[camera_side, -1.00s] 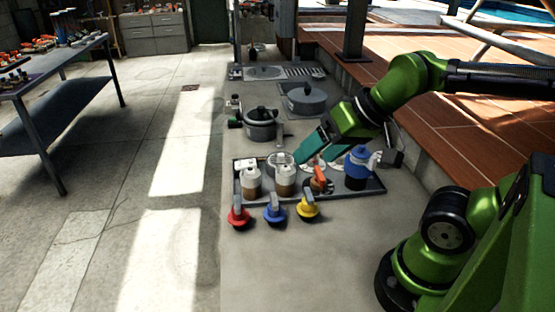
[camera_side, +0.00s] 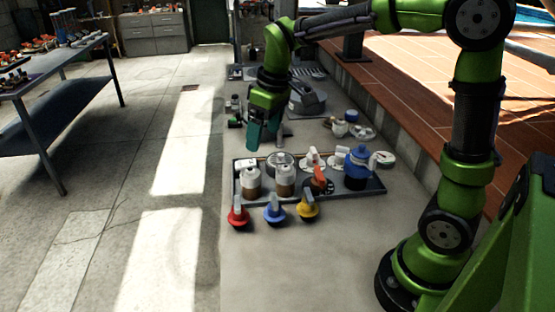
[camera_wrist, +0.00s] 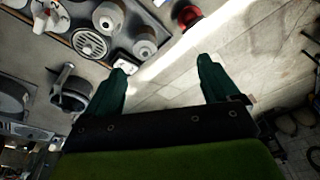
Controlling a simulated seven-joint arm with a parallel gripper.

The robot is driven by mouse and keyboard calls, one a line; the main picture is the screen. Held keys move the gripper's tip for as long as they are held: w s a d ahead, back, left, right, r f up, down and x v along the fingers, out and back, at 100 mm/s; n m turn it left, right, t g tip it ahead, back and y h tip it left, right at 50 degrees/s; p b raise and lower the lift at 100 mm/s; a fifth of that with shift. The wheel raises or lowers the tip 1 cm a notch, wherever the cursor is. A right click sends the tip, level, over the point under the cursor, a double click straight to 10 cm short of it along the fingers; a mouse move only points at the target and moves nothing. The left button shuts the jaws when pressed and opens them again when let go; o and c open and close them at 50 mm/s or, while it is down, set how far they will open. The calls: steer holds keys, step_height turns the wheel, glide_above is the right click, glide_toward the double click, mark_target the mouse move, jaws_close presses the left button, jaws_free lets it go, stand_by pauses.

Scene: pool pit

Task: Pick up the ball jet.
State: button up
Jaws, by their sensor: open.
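I cannot tell for certain which piece is the ball jet. Small white round fittings (camera_side: 312,157) stand in the back of the dark tray (camera_side: 350,194), and a white fitting also shows at the top left of the wrist view (camera_wrist: 50,16). My gripper (camera_side: 262,138) is open and empty, pointing down behind the tray's back left corner. In the wrist view my gripper (camera_wrist: 163,68) has bare pale floor between its fingers. The tray's pieces lie to the left of the fingers there.
A handled dark pot (camera_wrist: 70,90) is near my fingers. The front slab is clear.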

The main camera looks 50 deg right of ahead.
mark_target(250, 173)
steer(key=w+d+n+g, duration=0.2)
steer(key=w+n, duration=0.5)
steer(key=n, duration=0.2)
steer(key=shift+h, duration=0.4)
step_height(250, 173, down, 17)
steer(key=shift+w+d+r, duration=0.1)
steer(key=shift+w+d, duration=0.05)
steer(key=c, duration=1.1)
